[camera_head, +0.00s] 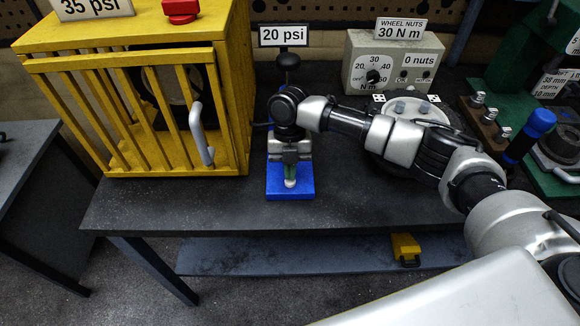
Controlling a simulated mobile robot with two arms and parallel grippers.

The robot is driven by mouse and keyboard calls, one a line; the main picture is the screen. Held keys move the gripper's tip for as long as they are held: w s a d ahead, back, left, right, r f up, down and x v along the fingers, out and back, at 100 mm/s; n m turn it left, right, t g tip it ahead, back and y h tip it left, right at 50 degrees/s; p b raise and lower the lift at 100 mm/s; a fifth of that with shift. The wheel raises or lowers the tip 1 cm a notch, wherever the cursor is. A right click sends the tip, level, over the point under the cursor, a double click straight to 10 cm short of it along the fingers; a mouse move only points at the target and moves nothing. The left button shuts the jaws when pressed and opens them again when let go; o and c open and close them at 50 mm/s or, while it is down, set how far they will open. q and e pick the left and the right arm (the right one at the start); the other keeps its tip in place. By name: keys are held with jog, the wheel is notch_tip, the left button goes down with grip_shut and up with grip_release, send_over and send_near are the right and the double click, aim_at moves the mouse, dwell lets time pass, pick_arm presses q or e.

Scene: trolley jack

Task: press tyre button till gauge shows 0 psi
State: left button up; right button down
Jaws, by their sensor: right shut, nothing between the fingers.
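My right gripper (290,172) points down, shut and empty, over a blue base (306,191) on the grey bench. A sign reading "20 psi" (283,36) stands behind, above a dark knob (288,62). My wrist hides much of the blue device. A sign reading "35 psi" (92,8) stands on the yellow cage (130,44) at left, with a red button-like part (181,8) on the cage top. My left gripper is not in view.
The cage's barred door has a grey handle (202,134). A grey box (357,52) with a dial carries a sign reading "WHEEL NUTS 30 N m" (401,29). A round plate (432,110) lies behind my right arm. The bench's front left (170,208) is clear.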

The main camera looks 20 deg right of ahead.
jog(key=shift+f, duration=0.35)
